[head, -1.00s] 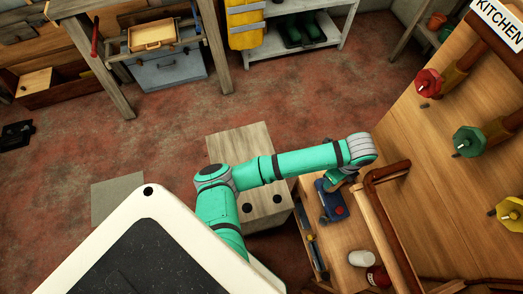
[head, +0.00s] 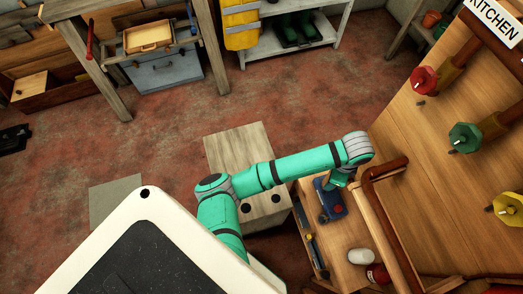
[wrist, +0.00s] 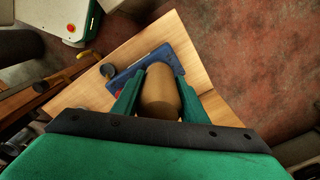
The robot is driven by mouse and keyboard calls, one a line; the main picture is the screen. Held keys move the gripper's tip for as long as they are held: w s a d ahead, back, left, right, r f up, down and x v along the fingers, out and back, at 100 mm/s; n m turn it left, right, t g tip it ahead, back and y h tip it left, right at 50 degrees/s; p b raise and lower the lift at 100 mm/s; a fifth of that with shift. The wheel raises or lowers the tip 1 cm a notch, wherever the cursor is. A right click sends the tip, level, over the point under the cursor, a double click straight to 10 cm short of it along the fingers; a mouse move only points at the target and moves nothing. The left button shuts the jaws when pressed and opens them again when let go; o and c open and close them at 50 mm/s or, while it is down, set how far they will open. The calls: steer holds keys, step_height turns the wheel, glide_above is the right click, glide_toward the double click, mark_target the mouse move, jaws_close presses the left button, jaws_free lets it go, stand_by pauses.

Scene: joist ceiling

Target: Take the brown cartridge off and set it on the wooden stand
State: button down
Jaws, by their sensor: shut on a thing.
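The brown cartridge (wrist: 160,92) is a plain tan-brown cylinder in the wrist view. My gripper (wrist: 159,76) is shut on it, with one green finger on each side. A blue holder (wrist: 152,58) lies just beyond and under it; I cannot tell whether the cartridge still touches it. The head view shows the blue holder (head: 330,203) on the wooden bench, with my gripper (head: 338,182) above it and the cartridge hidden. A pale wooden block with two dark round spots (head: 232,150) stands left of the bench; I cannot tell whether it is the wooden stand.
A brown rail frame (head: 393,225) rises right of my gripper. A white cup (head: 360,257) and a red item (head: 378,275) sit near the bench front. Red, green and yellow valve knobs (head: 465,137) stick out from the board at right.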

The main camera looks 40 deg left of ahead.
steer(key=shift+s+f, duration=0.1)
steer(key=shift+s+d+n, duration=0.1)
steer(key=shift+n, duration=1.5)
steer(key=shift+d+n, duration=0.15)
steer(key=shift+n, duration=1.45)
steer(key=shift+s, duration=0.1)
steer(key=shift+n, duration=1)
steer(key=c, duration=1)
jaws_free()
